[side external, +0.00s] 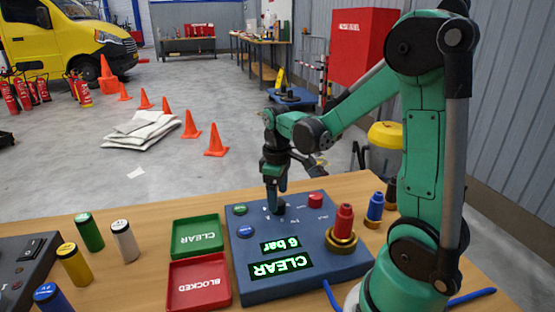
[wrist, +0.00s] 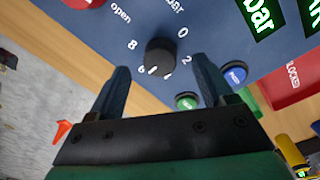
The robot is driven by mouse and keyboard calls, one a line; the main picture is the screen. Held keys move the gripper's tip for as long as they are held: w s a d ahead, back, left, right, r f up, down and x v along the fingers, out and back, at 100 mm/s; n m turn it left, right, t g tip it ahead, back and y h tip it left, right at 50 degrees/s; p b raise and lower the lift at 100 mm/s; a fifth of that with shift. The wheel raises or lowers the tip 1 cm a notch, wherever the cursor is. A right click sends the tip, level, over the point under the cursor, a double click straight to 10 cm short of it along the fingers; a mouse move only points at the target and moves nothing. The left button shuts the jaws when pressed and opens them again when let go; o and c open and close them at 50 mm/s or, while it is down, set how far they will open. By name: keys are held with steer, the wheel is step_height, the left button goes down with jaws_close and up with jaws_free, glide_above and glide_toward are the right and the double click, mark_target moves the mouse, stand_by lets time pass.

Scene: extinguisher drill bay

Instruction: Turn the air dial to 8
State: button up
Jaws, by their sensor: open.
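The black air dial (wrist: 160,57) sits on the blue panel, ringed by white numbers 0, 2, 4, 6 and 8. Its white mark points to the side near the 6, toward the 4. In the side view the dial (side external: 279,208) is partly hidden under my gripper (side external: 274,187). The panel's display (side external: 281,245) reads 6 bar, and a second display (side external: 281,265) reads CLEAR. In the wrist view my gripper (wrist: 161,70) is open, with one finger on each side of the dial; I cannot tell whether they touch it.
On the panel are a red button (side external: 316,200), a green button (side external: 240,210), a blue button (side external: 245,231) and a red plug in a brass ring (side external: 343,225). A green tray (side external: 198,253) and a red tray (side external: 184,300) lie left of it, with several coloured cylinders beyond.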

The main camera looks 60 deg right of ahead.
steer(key=shift+f, duration=1.05)
jaws_close()
steer(key=shift+m, duration=0.3)
steer(key=m, duration=1.1)
steer(key=shift+w+g, duration=0.1)
steer(key=shift+g, duration=0.2)
steer(key=shift+m, duration=0.3)
